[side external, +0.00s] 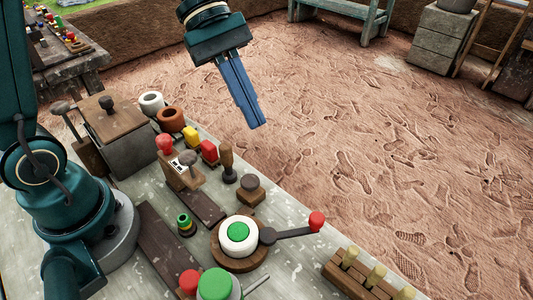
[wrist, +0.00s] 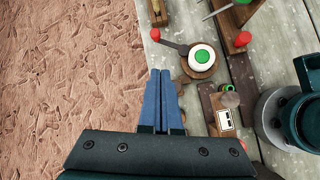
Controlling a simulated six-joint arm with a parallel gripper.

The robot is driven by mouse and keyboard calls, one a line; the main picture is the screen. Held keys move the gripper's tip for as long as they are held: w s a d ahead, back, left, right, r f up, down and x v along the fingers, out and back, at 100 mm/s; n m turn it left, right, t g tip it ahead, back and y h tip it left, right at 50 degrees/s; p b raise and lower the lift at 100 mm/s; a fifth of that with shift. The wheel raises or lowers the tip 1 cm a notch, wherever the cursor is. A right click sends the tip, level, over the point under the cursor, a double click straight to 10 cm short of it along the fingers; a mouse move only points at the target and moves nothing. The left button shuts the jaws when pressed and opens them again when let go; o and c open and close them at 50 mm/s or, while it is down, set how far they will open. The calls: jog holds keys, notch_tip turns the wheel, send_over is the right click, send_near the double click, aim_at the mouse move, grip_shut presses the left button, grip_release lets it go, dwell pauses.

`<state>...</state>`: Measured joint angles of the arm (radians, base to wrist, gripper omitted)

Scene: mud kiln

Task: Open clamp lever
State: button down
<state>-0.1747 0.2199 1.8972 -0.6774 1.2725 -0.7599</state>
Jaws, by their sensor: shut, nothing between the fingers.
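A dark lever (side external: 292,233) with a red knob (side external: 317,220) at its end looks like the clamp lever. It reaches out from a round wooden base (side external: 232,263) carrying a white disc with a green centre (side external: 238,232). The lever also shows in the wrist view (wrist: 174,45), its red knob (wrist: 155,35) near the table's edge. My gripper (side external: 256,125) has blue fingers, shut and empty, held in the air well above and apart from the lever. In the wrist view, the fingertips (wrist: 160,72) point toward the lever side of the table.
The worn table (side external: 320,252) holds a wooden block with pegs (side external: 365,272), a large green button (side external: 215,285), a small wooden knob (side external: 250,187), a switch block (side external: 182,168) and a lidded box (side external: 112,130). The air around my gripper is clear, over bare mud floor.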

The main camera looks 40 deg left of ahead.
jog(key=f, duration=0.1)
jog(key=w+a+f+n, duration=0.1)
jog(key=f, duration=0.1)
jog(key=w+f+n+g+h, duration=0.1)
jog(key=shift+w+a+f, duration=0.15)
jog(key=shift+f, duration=0.2)
jog(key=x, duration=1)
jog(key=shift+r, duration=0.1)
jog(key=shift+s+d, duration=0.25)
jog(key=shift+d, duration=1)
jog(key=shift+s+d, duration=0.1)
jog(key=shift+d, duration=0.75)
